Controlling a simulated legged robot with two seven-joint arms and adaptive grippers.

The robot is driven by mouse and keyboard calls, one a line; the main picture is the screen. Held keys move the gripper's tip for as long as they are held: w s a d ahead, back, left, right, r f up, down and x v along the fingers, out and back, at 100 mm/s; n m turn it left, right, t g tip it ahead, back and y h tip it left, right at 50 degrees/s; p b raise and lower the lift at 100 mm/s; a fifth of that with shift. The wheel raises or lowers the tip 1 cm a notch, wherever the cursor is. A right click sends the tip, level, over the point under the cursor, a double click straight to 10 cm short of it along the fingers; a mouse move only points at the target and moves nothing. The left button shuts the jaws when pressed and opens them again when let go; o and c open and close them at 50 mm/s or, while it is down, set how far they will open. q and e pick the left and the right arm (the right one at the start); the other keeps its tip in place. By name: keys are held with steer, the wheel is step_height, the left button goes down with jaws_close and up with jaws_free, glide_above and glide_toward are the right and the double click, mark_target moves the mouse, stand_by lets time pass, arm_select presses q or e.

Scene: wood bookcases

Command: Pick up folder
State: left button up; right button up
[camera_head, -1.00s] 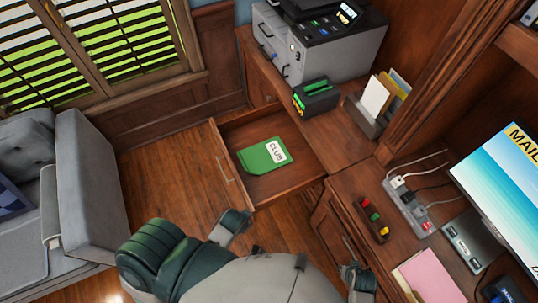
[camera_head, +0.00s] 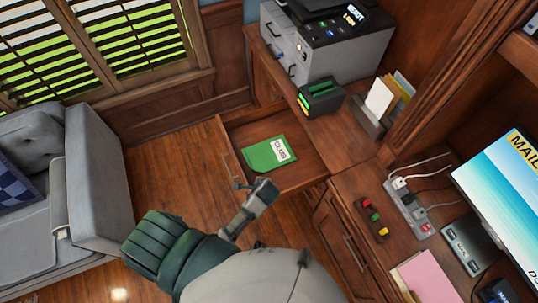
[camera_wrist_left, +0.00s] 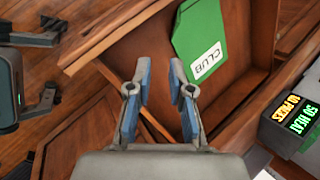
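The green folder (camera_head: 266,156) lies flat in the open drawer (camera_head: 301,176); its white label reads CLUB. It also shows at the top of the left wrist view (camera_wrist_left: 209,35), running past the upper edge. My left gripper (camera_head: 240,186) is near the drawer's front edge, on the near side of the folder. In the left wrist view its two blue-padded fingers (camera_wrist_left: 160,68) are apart with nothing between them. The folder is beyond the fingertips, up and to the right. My right gripper is not recognisable in the head view; dark parts at the wrist view's left edge are unclear.
A dark box with green slots (camera_head: 321,98) and a printer (camera_head: 330,45) stand on the desk behind the drawer. A letter holder (camera_head: 368,117) and power strip (camera_head: 410,208) are to the right. A grey sofa (camera_head: 98,165) is left. Floor between sofa and drawer is clear.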

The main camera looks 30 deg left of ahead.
arm_select(q)
steer(key=w+m, duration=0.2)
steer(key=w, duration=0.1)
steer(key=b, duration=0.2)
glide_toward(257, 171)
arm_select(e)
steer(key=s+d+f, duration=0.1)
steer(key=s+f, duration=0.3)
steer(key=s, duration=0.2)
arm_select(q)
steer(key=f, duration=0.1)
steer(key=a+f, duration=0.1)
steer(key=f, duration=0.1)
steer(key=shift+w+a+y+b, duration=0.3)
steer(key=shift+w+y+b, duration=0.05)
steer(key=shift+y, duration=0.05)
steer(key=x, duration=0.2)
steer(key=b+x, duration=0.1)
steer(key=x, duration=0.1)
steer(key=b+x, duration=0.1)
steer(key=x, duration=0.1)
steer(key=shift+w+d, duration=0.3)
arm_select(e)
steer(key=w+a, duration=0.1)
steer(key=w, duration=0.6)
steer(key=shift+w+a+r, duration=0.25)
steer(key=shift+r, duration=0.2)
